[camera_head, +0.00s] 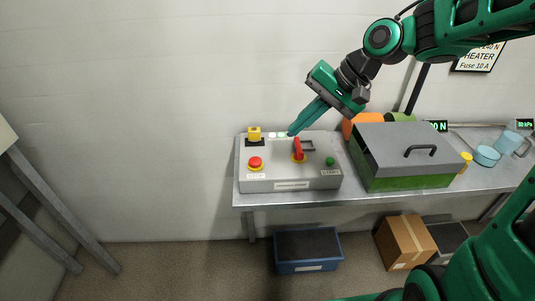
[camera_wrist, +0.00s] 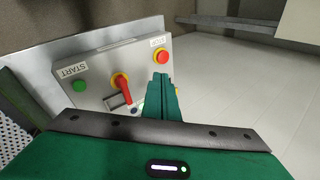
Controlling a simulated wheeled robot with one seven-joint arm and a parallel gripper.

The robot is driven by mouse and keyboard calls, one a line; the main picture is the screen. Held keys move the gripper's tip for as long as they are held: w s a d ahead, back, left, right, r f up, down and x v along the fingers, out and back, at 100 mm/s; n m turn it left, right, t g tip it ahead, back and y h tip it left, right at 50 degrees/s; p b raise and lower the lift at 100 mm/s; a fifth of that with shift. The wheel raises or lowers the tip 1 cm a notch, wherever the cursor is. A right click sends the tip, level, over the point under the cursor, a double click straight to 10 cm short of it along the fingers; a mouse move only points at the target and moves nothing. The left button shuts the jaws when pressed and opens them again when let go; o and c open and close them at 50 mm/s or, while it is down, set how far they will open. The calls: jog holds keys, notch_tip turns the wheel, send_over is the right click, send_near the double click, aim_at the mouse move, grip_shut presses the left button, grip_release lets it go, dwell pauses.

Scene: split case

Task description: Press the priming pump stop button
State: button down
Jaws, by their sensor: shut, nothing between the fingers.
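The grey control box (camera_head: 280,183) sits on the left end of the metal bench. The red stop button (camera_head: 256,162), with a yellow ring, is at its left; it also shows in the wrist view (camera_wrist: 162,56). A red rotary handle (camera_head: 298,148) is in the middle and a green START button (camera_head: 330,161) at the right. My gripper (camera_head: 291,133) is shut and empty, above the back of the box, near the small lit green lamps. In the wrist view its fingertips (camera_wrist: 161,76) appear just below the stop button, apart from it in the head view.
A yellow-and-black switch (camera_head: 254,136) stands at the box's back left. A grey-lidded green case (camera_head: 405,158) stands to the right, with orange and green rounded things behind it. A blue crate (camera_head: 308,250) and cardboard box (camera_head: 405,242) are under the bench. The space left of the box is free.

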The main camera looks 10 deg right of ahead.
send_over(267, 167)
notch_tip(267, 167, down, 12)
jog(key=shift+d+r, duration=0.1)
jog(key=shift+r, duration=0.15)
dwell(0.3)
